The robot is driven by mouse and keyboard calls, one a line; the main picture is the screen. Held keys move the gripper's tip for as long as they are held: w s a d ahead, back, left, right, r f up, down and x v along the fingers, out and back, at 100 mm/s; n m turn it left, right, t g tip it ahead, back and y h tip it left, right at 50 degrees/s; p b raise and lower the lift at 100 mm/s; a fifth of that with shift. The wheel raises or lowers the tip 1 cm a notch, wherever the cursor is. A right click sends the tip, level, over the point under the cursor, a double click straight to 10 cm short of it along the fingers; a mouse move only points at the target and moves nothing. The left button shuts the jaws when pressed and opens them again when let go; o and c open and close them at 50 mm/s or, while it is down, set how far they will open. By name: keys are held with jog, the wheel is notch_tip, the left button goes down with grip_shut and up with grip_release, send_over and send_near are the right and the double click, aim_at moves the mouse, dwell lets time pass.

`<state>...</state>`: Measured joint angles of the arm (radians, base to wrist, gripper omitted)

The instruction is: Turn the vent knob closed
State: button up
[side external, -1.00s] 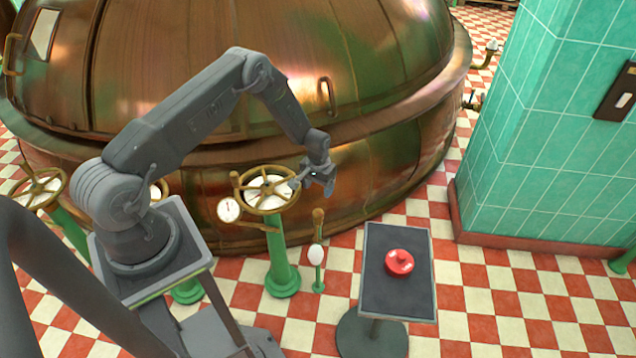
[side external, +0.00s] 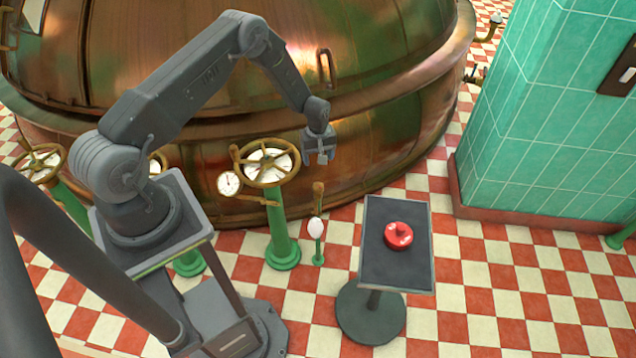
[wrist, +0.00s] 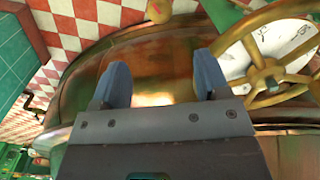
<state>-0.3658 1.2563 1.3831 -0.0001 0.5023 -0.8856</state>
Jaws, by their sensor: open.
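A round red knob (side external: 398,236) with pale markings sits on the dark top of a small pedestal stand (side external: 385,275), in the side view. It is likely the vent knob; I cannot read its markings. My gripper (side external: 321,160) hangs up and to the left of it, clear of the stand, with fingers pointing down. In the wrist view my gripper (wrist: 162,85) has its two blue-grey fingers apart, with only the copper kettle behind the gap. The red knob cannot be made out in the wrist view.
A brass handwheel (side external: 265,162) with a dial on a green post stands just left of my gripper; it also shows in the wrist view (wrist: 265,75). The copper kettle (side external: 375,140) is behind. A short brass-topped post (side external: 318,215) stands below. A green tiled pillar (side external: 540,130) is at right.

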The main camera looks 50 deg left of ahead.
aim_at(318, 186)
notch_tip(318, 186, down, 14)
jog(key=n, duration=1.4)
jog(key=c, duration=0.9)
